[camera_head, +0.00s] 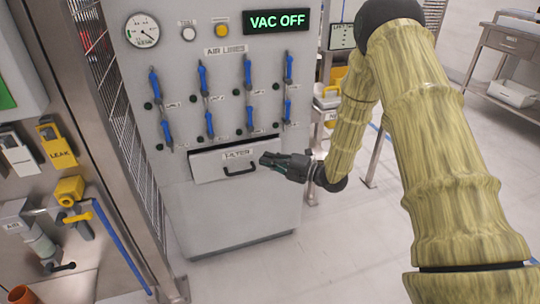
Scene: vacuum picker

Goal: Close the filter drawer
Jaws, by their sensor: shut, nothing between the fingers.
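The filter drawer (212,166) is a pale front panel with a "FILTER" label and a dark curved handle (240,171), low on the grey cabinet (222,215). A dark gap shows along its top edge, so it looks partly open and tilted or pulled out a little. My gripper (265,160) is shut and empty, dark, and pointing left at the right end of the drawer, close to the handle. I cannot tell whether its tips touch the drawer front.
Several blue-handled valves (205,78) line the cabinet above the drawer, under a "VAC OFF" display (277,20) and a gauge (142,30). A metal frame with mesh (118,110) stands at the left. The floor (340,240) right of the cabinet is clear.

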